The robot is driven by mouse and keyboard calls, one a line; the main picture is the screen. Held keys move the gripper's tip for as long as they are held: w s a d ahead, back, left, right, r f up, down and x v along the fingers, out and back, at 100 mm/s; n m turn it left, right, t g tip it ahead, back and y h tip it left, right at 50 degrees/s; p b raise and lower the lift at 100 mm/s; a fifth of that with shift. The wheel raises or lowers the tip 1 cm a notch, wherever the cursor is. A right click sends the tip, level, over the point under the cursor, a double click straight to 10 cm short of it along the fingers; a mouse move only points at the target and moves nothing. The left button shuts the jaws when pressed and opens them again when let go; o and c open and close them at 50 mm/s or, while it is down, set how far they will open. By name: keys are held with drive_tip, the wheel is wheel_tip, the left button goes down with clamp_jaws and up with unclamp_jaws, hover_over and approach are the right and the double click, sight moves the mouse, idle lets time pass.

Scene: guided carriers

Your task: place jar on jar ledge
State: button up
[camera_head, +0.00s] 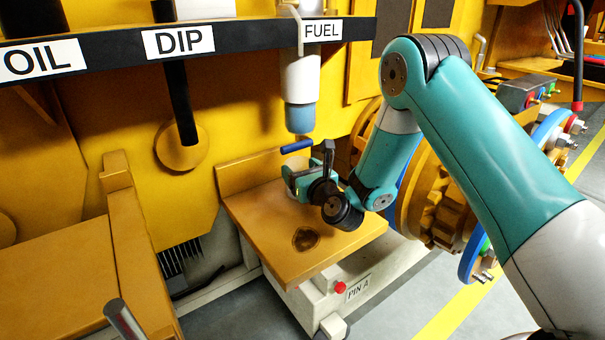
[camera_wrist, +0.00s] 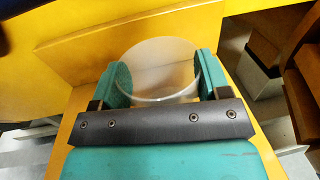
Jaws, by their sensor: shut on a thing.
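A clear, whitish jar (camera_wrist: 157,70) stands between the two green finger pads of my gripper (camera_wrist: 160,82) in the wrist view. The pads press on its two sides. In the head view my gripper (camera_head: 302,172) is at the back of a yellow ledge (camera_head: 265,215) with a raised back edge. Only a pale bit of the jar (camera_head: 288,178) shows there, largely hidden by the gripper. The jar is over or on the ledge; I cannot tell whether its base touches.
A white cylinder with a blue-grey end (camera_head: 300,90) hangs from the FUEL bar (camera_head: 322,30) just above my gripper. A dark stain (camera_head: 305,238) marks the front of the ledge. A wheel-like hub (camera_head: 440,205) stands close on the right. The ledge's front is clear.

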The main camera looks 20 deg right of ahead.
drive_tip(key=shift+f, duration=0.1)
drive_tip(key=o, duration=1)
drive_tip(key=shift+d, duration=0.1)
